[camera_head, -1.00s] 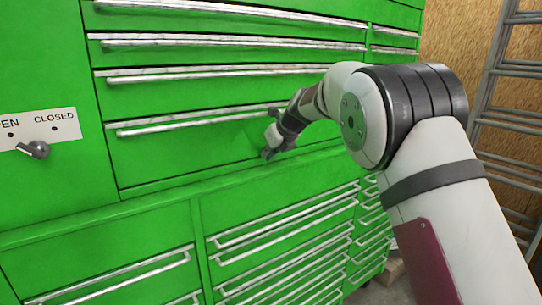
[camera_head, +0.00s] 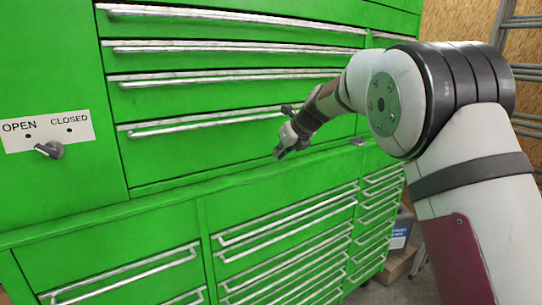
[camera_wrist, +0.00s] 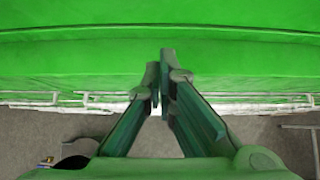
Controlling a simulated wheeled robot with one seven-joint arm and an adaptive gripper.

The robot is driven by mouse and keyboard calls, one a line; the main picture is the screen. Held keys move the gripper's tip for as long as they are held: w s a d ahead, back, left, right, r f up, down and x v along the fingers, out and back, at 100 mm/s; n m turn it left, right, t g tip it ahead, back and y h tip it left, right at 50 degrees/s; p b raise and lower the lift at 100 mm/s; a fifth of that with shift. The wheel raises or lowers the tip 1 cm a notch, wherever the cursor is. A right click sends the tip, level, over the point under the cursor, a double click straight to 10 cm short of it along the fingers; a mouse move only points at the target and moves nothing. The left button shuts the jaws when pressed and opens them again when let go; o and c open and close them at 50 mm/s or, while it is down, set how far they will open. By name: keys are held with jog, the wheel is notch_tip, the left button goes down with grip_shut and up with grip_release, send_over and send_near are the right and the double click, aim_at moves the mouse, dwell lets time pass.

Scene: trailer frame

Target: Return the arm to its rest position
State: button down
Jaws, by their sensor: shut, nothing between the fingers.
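My arm reaches in from the right in the head view, with its elbow bent in front of the green tool cabinet (camera_head: 160,165). My gripper (camera_head: 280,154) is small in that view, in front of the cabinet at the level of the ledge between its upper and lower drawers. It appears apart from the drawer handles, though the exact gap is hard to judge. In the wrist view my gripper (camera_wrist: 160,85) points at the green cabinet front, its fingertips together with nothing between them.
A knob (camera_head: 50,149) with an OPEN/CLOSED label (camera_head: 45,131) is on the cabinet's left part. Grey floor shows in the wrist view.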

jog(key=s+d+r+n, duration=0.3)
jog(key=s+d+r, duration=0.1)
jog(key=s, duration=0.4)
jog(key=s+d+r+n, duration=0.4)
jog(key=s+d, duration=0.1)
jog(key=s, duration=0.2)
jog(key=s+d+f+n+h, duration=0.1)
jog(key=s+d+f+n, duration=0.2)
jog(key=s+n, duration=0.4)
jog(key=s+d+f+n+g+h, duration=0.1)
jog(key=s+n, duration=0.6)
jog(key=s, duration=1)
jog(key=s+d+f+n+g+h, duration=0.1)
jog(key=s+d+f+n+h, duration=0.2)
jog(key=s, duration=0.9)
jog(key=d+f+n, duration=0.2)
jog(key=d+n, duration=0.2)
jog(key=shift+s+f+n, duration=0.15)
jog(key=shift+f+n, duration=0.2)
jog(key=shift+n, duration=0.05)
